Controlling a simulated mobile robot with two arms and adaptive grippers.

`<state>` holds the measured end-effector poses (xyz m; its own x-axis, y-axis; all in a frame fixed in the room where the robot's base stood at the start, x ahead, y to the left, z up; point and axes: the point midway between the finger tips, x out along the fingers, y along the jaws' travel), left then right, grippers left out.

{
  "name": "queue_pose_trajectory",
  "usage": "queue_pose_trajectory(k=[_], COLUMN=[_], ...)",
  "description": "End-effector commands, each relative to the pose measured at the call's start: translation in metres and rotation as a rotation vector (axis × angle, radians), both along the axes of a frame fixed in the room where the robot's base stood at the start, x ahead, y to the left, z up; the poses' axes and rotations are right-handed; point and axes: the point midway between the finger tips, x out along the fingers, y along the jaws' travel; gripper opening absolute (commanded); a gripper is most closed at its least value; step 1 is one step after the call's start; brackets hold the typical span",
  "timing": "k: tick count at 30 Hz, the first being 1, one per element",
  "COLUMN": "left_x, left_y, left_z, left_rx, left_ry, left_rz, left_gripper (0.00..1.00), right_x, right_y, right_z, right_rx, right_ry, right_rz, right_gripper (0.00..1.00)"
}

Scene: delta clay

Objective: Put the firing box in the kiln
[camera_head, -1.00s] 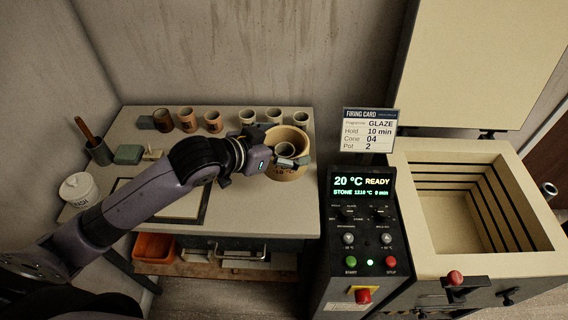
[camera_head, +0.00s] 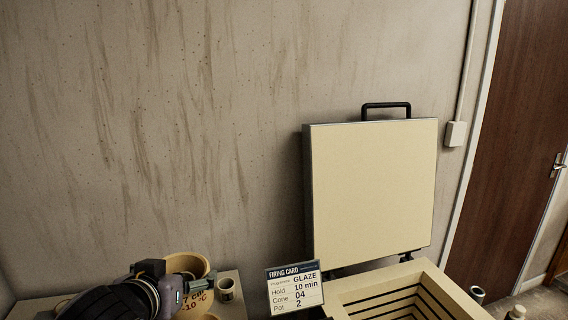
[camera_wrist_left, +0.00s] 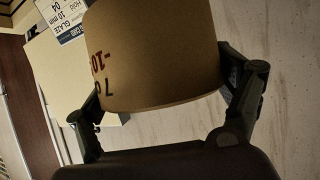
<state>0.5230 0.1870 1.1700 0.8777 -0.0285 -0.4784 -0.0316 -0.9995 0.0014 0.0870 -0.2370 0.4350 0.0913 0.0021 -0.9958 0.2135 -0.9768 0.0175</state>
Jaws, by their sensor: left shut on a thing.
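The firing box (camera_head: 198,300) is a tan round pot with dark red lettering, at the lower left of the head view. It fills the upper middle of the left wrist view (camera_wrist_left: 150,50), its lettering upside down. My left gripper (camera_head: 180,287) is shut on its wall, with a finger on each side in the wrist view (camera_wrist_left: 162,92). The box's base is cut off in the head view, so its height above the table cannot be told. The kiln (camera_head: 438,283) is at the lower right with its lid (camera_head: 375,190) raised; slotted inner walls show, its floor does not.
A firing card (camera_head: 295,287) reading GLAZE, 10 min, cone 04, pot 2 stands between box and kiln. A small cup (camera_head: 226,291) is just right of the box on the table (camera_head: 232,308). A brown door (camera_head: 515,130) is at the right.

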Motion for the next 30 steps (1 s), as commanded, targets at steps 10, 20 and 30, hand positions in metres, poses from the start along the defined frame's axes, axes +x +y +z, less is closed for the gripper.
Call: queue_pose_trajectory(k=[10,20,30], left_x=[-0.003,-0.002,0.014], left_y=[0.003,0.003,0.020], left_z=[0.007,0.006,-0.002], left_rx=[-0.001,0.002,-0.002], left_ry=[-0.001,0.000,0.000], left_rz=[0.034,0.032,0.135], left_gripper=[0.51,0.51,0.51], right_x=[0.000,0.000,0.000], right_y=[0.000,0.002,0.002], right_z=[0.000,0.000,-0.013], right_rx=[0.000,0.002,0.003], right_ry=[0.000,0.000,0.000], right_rz=[0.000,-0.001,-0.001], right_gripper=[0.00,0.00,0.00])
